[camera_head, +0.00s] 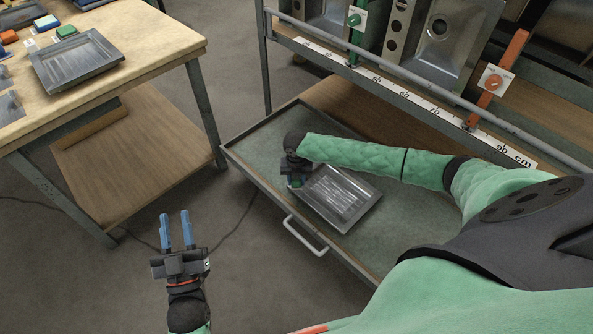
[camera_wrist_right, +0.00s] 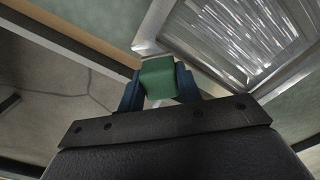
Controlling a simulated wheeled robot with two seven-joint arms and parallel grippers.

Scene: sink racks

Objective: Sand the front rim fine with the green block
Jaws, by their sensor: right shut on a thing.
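A green block (camera_wrist_right: 158,78) is held between the blue fingers of my right gripper (camera_wrist_right: 160,92) in the right wrist view. In the head view my right gripper (camera_head: 294,180) is at the left edge of a metal sink (camera_head: 340,198) lying in the pulled-out drawer. The block is at a corner of the sink's rim (camera_wrist_right: 150,47); I cannot tell whether it touches. The sink's inside shows bright streaks. My left gripper (camera_head: 177,232) is open and empty over the floor, its blue fingers apart.
The grey-green drawer (camera_head: 250,150) has a handle (camera_head: 305,236) in front. A rack with a ruler strip (camera_head: 400,88) and upright sinks stands behind. A wooden table (camera_head: 150,50) at left holds another sink (camera_head: 77,60) and coloured blocks, including a green one (camera_head: 66,31).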

